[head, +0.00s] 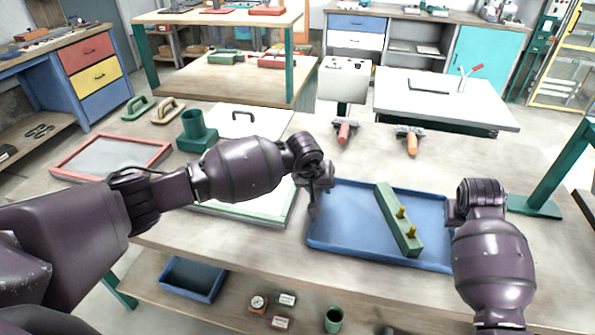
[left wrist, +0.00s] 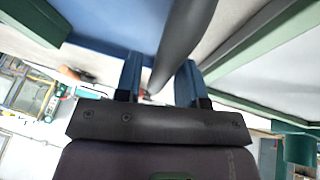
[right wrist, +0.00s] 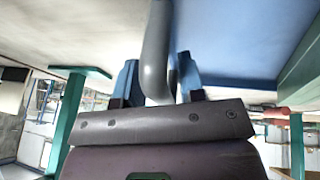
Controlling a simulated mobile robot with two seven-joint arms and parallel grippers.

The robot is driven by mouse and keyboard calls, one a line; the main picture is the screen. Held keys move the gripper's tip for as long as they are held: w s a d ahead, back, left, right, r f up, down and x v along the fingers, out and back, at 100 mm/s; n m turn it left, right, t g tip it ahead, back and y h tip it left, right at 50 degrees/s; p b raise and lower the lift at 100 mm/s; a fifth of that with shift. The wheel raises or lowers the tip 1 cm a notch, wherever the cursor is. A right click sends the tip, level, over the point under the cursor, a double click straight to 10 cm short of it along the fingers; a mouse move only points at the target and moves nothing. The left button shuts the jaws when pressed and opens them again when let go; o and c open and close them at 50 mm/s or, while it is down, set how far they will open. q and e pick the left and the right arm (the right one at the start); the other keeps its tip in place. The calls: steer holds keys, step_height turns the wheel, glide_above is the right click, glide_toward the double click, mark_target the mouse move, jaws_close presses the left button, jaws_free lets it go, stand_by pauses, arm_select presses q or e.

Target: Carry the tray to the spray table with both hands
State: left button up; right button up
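The blue tray (head: 345,245) lies flat on the wooden workbench in front of me. A green bar (head: 398,222) with two yellow knobs lies in it. My left gripper (head: 320,187) is at the tray's left end. In the left wrist view its fingers (left wrist: 160,80) stand apart on either side of a grey handle (left wrist: 182,42), with a gap visible. My right gripper (head: 453,212) is at the right end, largely hidden by its wrist in the head view. In the right wrist view its fingers (right wrist: 158,80) stand open around another grey handle (right wrist: 157,45).
A white-topped table (head: 440,92) with a red-handled tool stands behind the bench. Left of the tray lie a pale green-framed panel (head: 262,208) and a red-framed screen (head: 110,157). Two orange-handled tools (head: 343,132) lie behind it. A green post (head: 560,165) stands at right.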

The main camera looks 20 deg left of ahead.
arm_select(q)
steer(key=shift+r, duration=0.1)
steer(key=shift+s+r, duration=0.1)
steer(key=shift+r, duration=0.15)
steer(key=v, duration=1.1)
steer(key=shift+s+r, duration=0.15)
arm_select(e)
steer(key=v, duration=1.2)
